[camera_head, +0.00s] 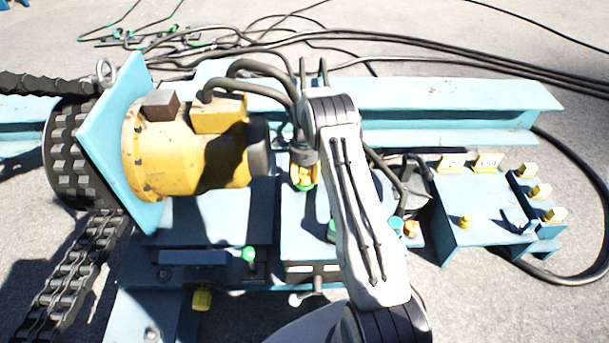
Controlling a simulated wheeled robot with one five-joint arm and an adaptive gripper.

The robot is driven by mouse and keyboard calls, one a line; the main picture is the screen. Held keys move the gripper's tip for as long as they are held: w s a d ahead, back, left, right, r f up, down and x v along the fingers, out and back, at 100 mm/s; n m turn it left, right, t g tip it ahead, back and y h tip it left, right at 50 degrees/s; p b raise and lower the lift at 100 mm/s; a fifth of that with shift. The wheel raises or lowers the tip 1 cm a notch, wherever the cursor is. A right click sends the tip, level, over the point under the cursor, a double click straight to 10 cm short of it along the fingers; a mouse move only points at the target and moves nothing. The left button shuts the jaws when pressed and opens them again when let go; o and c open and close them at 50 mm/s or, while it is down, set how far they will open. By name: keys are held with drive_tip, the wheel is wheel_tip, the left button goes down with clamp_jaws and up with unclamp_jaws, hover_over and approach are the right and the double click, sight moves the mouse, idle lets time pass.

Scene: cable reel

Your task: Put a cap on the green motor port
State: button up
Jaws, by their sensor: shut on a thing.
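My gripper (303,179) points down in the middle of the view, just right of the yellow motor (165,150). It is shut on a small cap-like thing; the fingers hide most of it, and yellow and green show there. A green fitting (248,254) stands on the blue frame below the motor. Another green fitting (333,230) is partly hidden beside my arm, and a teal one (396,223) is right of the arm. I cannot tell which is the green motor port. My gripper is apart from these fittings.
A blue stand (485,200) at right carries several yellow fittings. An orange fitting (411,228) sits near its left side. Black hoses arch above the motor, a chain (75,270) hangs at left, and cables lie on the ground behind.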

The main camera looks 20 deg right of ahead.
drive_tip(key=shift+f, duration=0.25)
drive_tip(key=o, duration=1.2)
wheel_tip(320, 180, up, 12)
